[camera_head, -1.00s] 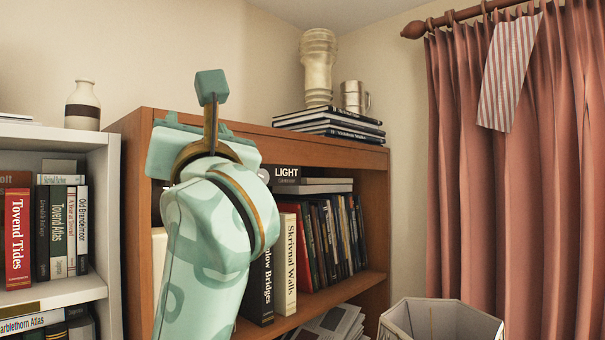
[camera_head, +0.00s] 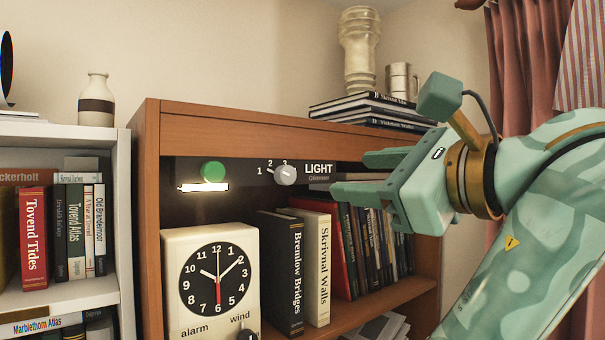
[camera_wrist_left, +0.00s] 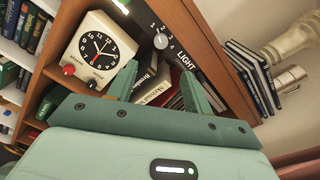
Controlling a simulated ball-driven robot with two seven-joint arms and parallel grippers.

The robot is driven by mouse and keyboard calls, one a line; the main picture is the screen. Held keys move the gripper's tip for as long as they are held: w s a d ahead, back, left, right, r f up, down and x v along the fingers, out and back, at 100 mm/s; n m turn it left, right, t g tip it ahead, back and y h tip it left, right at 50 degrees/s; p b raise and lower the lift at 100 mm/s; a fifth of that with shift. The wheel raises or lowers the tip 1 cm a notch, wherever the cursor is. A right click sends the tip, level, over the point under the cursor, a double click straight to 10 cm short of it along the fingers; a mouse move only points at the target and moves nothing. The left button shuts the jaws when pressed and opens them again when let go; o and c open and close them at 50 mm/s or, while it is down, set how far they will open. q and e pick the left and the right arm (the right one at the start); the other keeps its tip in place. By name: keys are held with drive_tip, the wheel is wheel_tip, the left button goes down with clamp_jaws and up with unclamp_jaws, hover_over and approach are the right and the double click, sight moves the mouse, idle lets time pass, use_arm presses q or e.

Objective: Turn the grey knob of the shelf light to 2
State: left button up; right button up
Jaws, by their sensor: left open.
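The grey knob (camera_head: 285,175) sits on the dark panel of the shelf light (camera_head: 240,172), beside the word LIGHT and with numbers around it. I cannot tell for sure which number it points to. It also shows in the wrist view (camera_wrist_left: 161,41), beyond my fingertips, with 1 to 4 around it. A white strip glows under a green round button (camera_head: 213,171) on the panel. My left gripper (camera_head: 352,173) is open and empty, to the right of the knob and apart from it. It also shows in the wrist view (camera_wrist_left: 158,66). My right gripper is not in view.
A cream clock (camera_head: 212,285) stands below the panel, with several books (camera_head: 318,265) to its right. The brown bookcase (camera_head: 220,120) carries dark books (camera_head: 365,108), a pale vase (camera_head: 360,50) and a metal mug (camera_head: 402,83) on top. A white shelf (camera_head: 70,295) stands left.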

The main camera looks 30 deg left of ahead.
sight(289, 174)
use_arm(q)
drive_tip(key=p+x, duration=0.3)
drive_tip(key=x, duration=1.2)
drive_tip(key=shift+w+a, duration=0.3)
drive_tip(key=shift+w, duration=0.05)
drive_tip(key=shift+d, duration=0.1)
drive_tip(key=c, duration=1)
